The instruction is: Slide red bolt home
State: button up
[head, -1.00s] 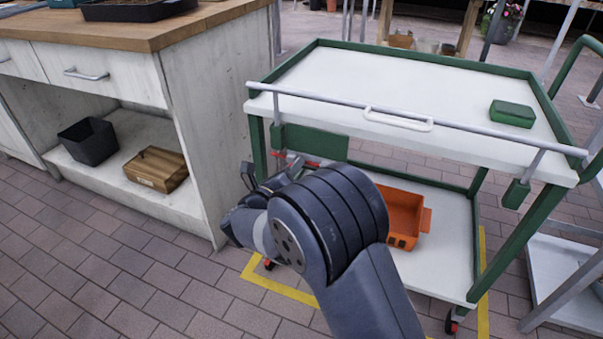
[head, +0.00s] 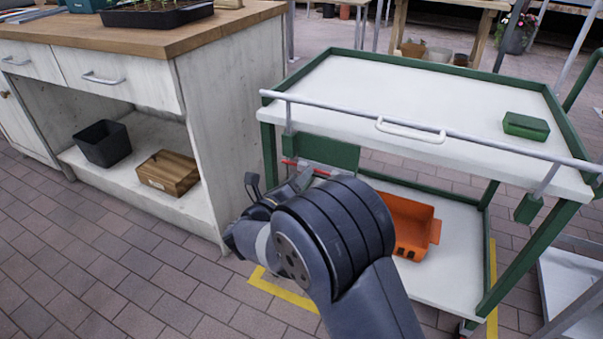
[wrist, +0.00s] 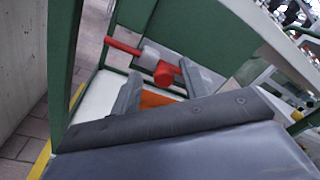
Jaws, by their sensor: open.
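The red bolt (wrist: 125,47) shows in the wrist view as a red rod through a grey sleeve, with a red knob (wrist: 165,73) at its right end. It sits by the green panel under the cart's top, and its left end points towards a green cart post. In the head view only small red parts of the bolt (head: 290,162) show behind my gripper (head: 277,184). In the wrist view my gripper (wrist: 165,88) is open, with the knob showing between and beyond its fingers. I cannot tell whether a finger touches it.
The green and white cart (head: 400,90) carries a green box (head: 526,125) on top and an orange bin (head: 410,225) on its lower shelf. A white cabinet (head: 235,110) stands close to its left. Brick floor in front is clear.

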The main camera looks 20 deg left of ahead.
aim_at(316, 170)
jog(key=s+a+p, duration=0.1)
jog(key=s, duration=0.7)
jog(key=shift+s+a+p, duration=0.25)
jog(key=shift+s+p, duration=0.05)
jog(key=shift+s, duration=0.05)
jog(key=w+b, duration=0.1)
jog(key=w, duration=0.2)
jog(key=w+d+b, duration=0.1)
jog(key=w, duration=0.3)
jog(key=w+d, duration=0.1)
jog(key=w, duration=0.3)
jog(key=shift+f+b, duration=0.2)
jog(key=shift+b, duration=0.2)
jog(key=shift+s+d+r+p, duration=0.15)
jog(key=shift+d+p, duration=0.15)
jog(key=shift+d, duration=0.25)
jog(key=shift+s+d+r+p, duration=0.15)
jog(key=shift+d+p, duration=0.15)
jog(key=shift+d, duration=0.25)
jog(key=shift+d+f, duration=0.15)
jog(key=shift+d, duration=0.5)
